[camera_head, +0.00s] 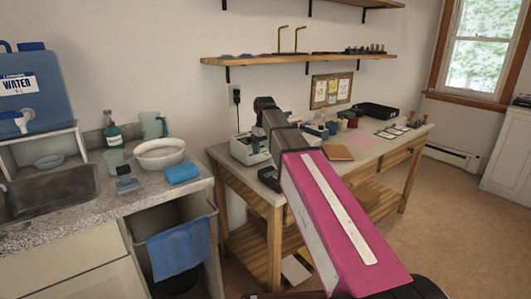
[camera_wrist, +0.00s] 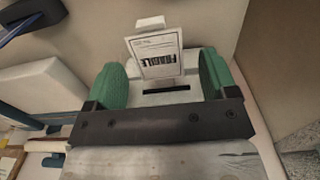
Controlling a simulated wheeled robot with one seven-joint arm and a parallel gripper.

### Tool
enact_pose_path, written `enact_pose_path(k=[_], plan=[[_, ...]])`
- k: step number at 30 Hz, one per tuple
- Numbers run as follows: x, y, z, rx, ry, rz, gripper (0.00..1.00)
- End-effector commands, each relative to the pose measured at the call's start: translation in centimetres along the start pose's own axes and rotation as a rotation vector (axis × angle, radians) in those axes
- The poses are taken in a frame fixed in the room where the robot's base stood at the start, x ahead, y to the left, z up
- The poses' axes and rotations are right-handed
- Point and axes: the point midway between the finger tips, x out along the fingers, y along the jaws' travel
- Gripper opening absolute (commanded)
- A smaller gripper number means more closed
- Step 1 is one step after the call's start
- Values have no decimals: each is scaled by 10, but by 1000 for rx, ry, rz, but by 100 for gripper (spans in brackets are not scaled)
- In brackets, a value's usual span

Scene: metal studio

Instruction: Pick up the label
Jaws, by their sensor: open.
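The label (camera_wrist: 157,54) is a small white rectangle with dark printing that seems to read "FRAGILE" upside down. It shows in the wrist view between the two green fingers of my gripper (camera_wrist: 160,68), with a gap on each side. The fingers are open and do not touch it. Just below the label is a pale machine top with a dark slot (camera_wrist: 166,89). I cannot tell whether the label is still in the slot. In the head view a white machine (camera_head: 249,149) stands on the workbench below my arm's end; the label cannot be made out there.
The wooden workbench (camera_head: 277,197) also holds an orange-brown pad (camera_head: 337,152), a black tray (camera_head: 376,111) and small pots. A shelf (camera_head: 300,58) hangs on the wall above. A stone counter with a sink (camera_head: 45,188) is at left. Open floor lies at right.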

Motion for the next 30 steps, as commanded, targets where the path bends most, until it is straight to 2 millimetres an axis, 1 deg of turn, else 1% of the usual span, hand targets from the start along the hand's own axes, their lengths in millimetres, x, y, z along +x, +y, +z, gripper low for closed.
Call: enact_pose_path(k=[9,10,11,12,14,15,21,30], plan=[[1,0,0,0,0,0,79],[1,0,0,0,0,0,72],[1,0,0,0,0,0,62],[1,0,0,0,0,0,49],[1,0,0,0,0,0,30],[1,0,0,0,0,0,25],[1,0,0,0,0,0,23],[0,0,0,0,0,0,22]])
